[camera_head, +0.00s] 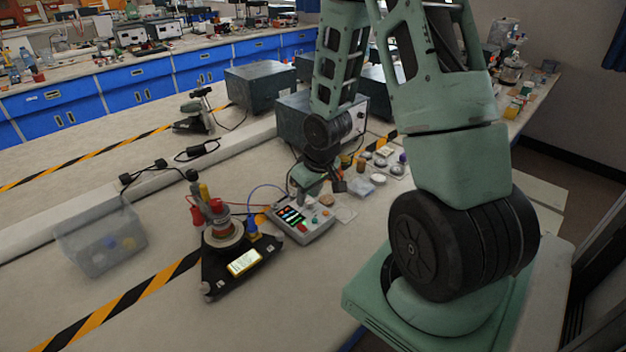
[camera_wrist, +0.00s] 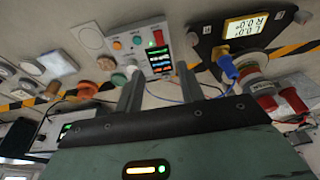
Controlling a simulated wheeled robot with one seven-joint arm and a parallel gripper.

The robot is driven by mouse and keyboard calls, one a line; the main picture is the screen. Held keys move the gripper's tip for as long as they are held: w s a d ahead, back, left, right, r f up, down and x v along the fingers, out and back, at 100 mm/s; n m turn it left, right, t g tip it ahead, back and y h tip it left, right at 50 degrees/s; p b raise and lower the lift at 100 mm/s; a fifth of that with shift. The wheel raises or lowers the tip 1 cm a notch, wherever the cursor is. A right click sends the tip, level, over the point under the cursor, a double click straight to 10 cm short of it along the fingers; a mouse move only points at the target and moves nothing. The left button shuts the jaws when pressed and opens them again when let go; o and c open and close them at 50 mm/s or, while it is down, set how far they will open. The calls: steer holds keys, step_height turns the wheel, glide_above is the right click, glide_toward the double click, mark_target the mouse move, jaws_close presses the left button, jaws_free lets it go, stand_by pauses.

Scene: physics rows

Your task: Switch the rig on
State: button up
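A grey control box (camera_head: 318,232) sits on the bench, with a lit coloured display (camera_head: 291,215) and several buttons. The wrist view shows its face (camera_wrist: 140,44) with orange, green and red buttons. Wires run from it to the rig, a black three-cornered base (camera_head: 215,275) carrying a coil, red and blue plugs and a lit yellow readout (camera_head: 244,262). The readout also shows in the wrist view (camera_wrist: 245,27), its digits hard to read. My gripper (camera_head: 308,190) hangs over the box's far side. In the wrist view its fingers (camera_wrist: 160,82) are apart with nothing between them. Contact with the box cannot be told.
A clear bin (camera_head: 100,245) with small items stands at the left. Small jars and dishes (camera_head: 383,160) lie just beyond the box. Grey instrument cases (camera_head: 260,85) stand behind. Black cables lie along the bench. The front of the bench is clear.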

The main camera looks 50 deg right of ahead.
steer(key=v, duration=0.5)
steer(key=shift+p, duration=0.4)
steer(key=a+r+n, duration=0.2)
steer(key=a+r, duration=0.1)
steer(key=a, duration=0.7)
steer(key=s+a+r+n+g+b, duration=0.1)
steer(key=s+a+r+n, duration=0.2)
steer(key=s+a, duration=0.5)
steer(key=s+a+r+n+g+b, duration=0.1)
steer(key=s+a+r+n+g, duration=0.1)
steer(key=s+a, duration=0.6)
steer(key=a+r+n, duration=0.1)
steer(key=a, duration=0.4)
steer(key=shift+s+a+r+y+b, duration=0.15)
steer(key=shift+s+r+y+b, duration=0.1)
steer(key=shift+y+b, duration=0.15)
